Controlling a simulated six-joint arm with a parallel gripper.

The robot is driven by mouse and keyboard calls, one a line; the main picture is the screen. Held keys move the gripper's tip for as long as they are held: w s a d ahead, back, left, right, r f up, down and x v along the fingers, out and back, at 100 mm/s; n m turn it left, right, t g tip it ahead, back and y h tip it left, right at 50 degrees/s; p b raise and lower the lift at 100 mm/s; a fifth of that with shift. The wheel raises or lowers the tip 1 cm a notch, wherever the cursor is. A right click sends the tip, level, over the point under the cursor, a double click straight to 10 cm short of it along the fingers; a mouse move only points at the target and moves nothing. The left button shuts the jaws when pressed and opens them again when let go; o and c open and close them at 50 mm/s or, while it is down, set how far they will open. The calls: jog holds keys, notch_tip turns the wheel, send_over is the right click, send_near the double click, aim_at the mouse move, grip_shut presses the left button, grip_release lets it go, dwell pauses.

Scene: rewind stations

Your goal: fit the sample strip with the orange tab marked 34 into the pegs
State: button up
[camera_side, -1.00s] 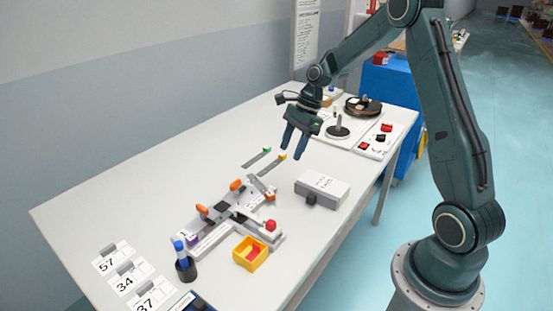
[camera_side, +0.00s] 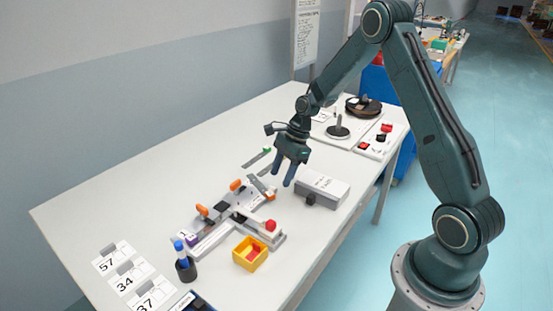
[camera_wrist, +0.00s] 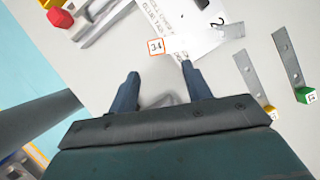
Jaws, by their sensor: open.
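The orange-edged tab marked 34 (camera_wrist: 156,47) shows in the wrist view just past my fingertips, face up beside a white printed surface; I cannot make out its strip clearly. In the side view an orange tab (camera_side: 270,196) shows at the far right end of the grey and white fixture (camera_side: 206,243). My gripper (camera_wrist: 162,76) is open, with nothing between its fingers. In the side view my gripper (camera_side: 282,184) hangs above the table, just beyond the fixture's far end. The pegs are too small to tell.
Strips with a yellow tab (camera_wrist: 271,113) and a green tab (camera_wrist: 306,95) lie to the right in the wrist view. A grey box (camera_side: 322,189) stands close to the right of my gripper. A yellow bin (camera_side: 250,254) stands near the fixture's red knob (camera_side: 271,226).

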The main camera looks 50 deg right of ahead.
aim_at(273, 194)
jog(key=shift+x, duration=2.55)
jog(key=shift+a, duration=0.15)
grip_shut()
jog(key=shift+r, duration=0.15)
notch_tip(273, 194, up, 20)
jog(key=shift+a, duration=0.1)
